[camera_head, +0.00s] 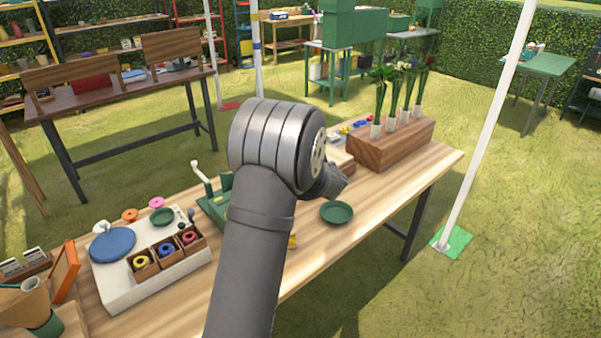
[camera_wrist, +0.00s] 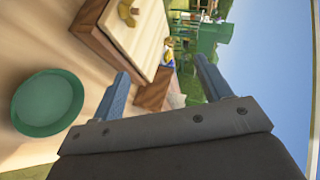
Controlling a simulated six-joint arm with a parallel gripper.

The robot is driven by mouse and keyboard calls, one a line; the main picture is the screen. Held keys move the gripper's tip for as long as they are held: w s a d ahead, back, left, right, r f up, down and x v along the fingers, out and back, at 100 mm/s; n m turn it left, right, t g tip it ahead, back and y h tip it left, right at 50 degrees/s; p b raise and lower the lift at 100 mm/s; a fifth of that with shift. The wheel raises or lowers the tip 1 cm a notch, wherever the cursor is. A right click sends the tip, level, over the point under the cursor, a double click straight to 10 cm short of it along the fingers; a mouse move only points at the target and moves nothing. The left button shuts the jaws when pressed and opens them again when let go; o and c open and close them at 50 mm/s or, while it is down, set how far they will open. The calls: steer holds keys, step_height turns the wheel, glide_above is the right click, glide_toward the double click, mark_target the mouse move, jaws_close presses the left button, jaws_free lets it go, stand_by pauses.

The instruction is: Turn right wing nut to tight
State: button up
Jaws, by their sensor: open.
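In the wrist view a brass-coloured wing nut (camera_wrist: 128,13) sits on the pale top board of a wooden press (camera_wrist: 150,45), near the picture's upper edge. I cannot tell whether it is the right one. My gripper (camera_wrist: 160,68) is open, its two blue fingers apart with nothing held between them. The wing nut is beyond the fingertips, apart from them. In the head view my arm hides the gripper and most of the press; only a pale edge of the press (camera_head: 342,161) shows behind my wrist.
A green dish (camera_head: 336,212) lies on the wooden table near the press; it also shows in the wrist view (camera_wrist: 47,102). A wooden block (camera_head: 395,146) holding flowers in tubes stands behind. A white tray (camera_head: 112,285) with small boxes is at the left.

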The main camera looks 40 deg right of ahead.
steer(key=s+a+f+m, duration=0.25)
steer(key=a+m, duration=0.45)
steer(key=m, duration=1.4)
steer(key=x, duration=1.7)
steer(key=shift+w+d+f, duration=0.1)
steer(key=shift+d, duration=0.05)
steer(key=c, duration=1)
